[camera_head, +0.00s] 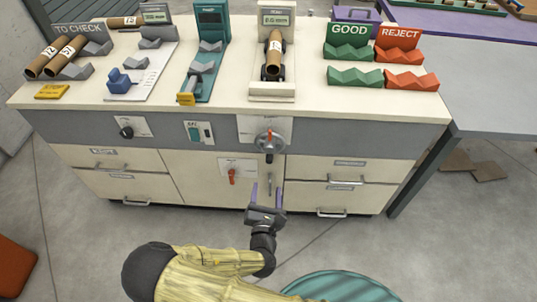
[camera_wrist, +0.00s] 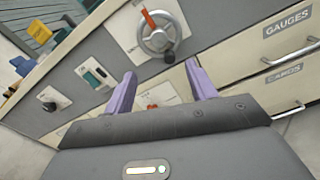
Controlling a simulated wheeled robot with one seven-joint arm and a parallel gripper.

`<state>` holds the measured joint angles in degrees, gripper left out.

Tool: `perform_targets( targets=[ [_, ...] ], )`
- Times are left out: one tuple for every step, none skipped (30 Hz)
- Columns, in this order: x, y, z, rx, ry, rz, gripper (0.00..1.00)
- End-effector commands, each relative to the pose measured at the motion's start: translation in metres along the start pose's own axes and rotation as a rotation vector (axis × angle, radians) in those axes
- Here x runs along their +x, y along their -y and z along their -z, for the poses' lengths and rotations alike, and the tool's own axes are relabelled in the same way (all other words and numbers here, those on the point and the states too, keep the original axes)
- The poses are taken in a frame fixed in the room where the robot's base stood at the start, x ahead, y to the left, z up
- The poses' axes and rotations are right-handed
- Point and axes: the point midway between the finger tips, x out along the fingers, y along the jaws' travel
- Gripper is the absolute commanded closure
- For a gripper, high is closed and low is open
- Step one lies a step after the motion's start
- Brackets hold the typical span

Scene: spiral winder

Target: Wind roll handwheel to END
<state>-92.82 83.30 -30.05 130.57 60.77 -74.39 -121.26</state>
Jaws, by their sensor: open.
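The roll handwheel (camera_head: 270,140) is a grey wheel on a white plate on the bench's grey front panel. It has a red mark at its top and a dark knob at its lower part. It also shows in the wrist view (camera_wrist: 157,36), ahead of the fingers. My gripper (camera_head: 268,190) is open and empty, with purple fingers (camera_wrist: 160,88) apart. It is below the handwheel and in front of the cabinet, not touching the wheel. The END marking cannot be read.
A red lever (camera_head: 232,175) sits on a lower plate, close to my gripper. A black knob (camera_head: 127,132) and a teal switch (camera_head: 196,132) are left of the wheel. Drawers with handles (camera_head: 332,213) flank it. Cardboard tubes (camera_head: 274,55) and GOOD and REJECT racks (camera_head: 349,53) stand on top.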

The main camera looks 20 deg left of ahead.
Motion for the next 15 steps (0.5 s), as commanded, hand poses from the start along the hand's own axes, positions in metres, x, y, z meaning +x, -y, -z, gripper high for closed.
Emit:
perform_targets(
  targets=[
    [0.009,0.000,-0.001,0.002,0.003,0.000,0.44],
    [0.014,-0.001,0.000,0.003,0.001,0.000,0.44],
    [0.021,-0.001,0.000,0.004,0.001,0.000,0.44],
    [0.026,-0.001,0.000,0.004,0.002,-0.001,0.44],
    [0.032,-0.001,0.000,0.003,0.001,-0.001,0.44],
    [0.039,-0.002,0.000,0.003,0.001,-0.002,0.44],
    [0.044,-0.002,0.000,0.003,0.000,-0.002,0.44],
    [0.049,-0.002,0.000,0.003,0.000,-0.003,0.44],
    [0.056,-0.002,0.000,0.004,0.001,-0.004,0.44],
    [0.061,-0.002,0.000,0.003,0.001,-0.004,0.44],
    [0.067,-0.002,0.000,0.003,0.000,-0.003,0.44],
    [0.074,-0.002,0.001,0.003,0.000,-0.003,0.44],
    [0.079,-0.002,0.000,0.003,0.000,-0.003,0.44],
    [0.085,-0.002,0.000,0.003,0.000,-0.003,0.44],
    [0.092,-0.002,0.000,0.003,0.001,-0.004,0.44]
  ],
)
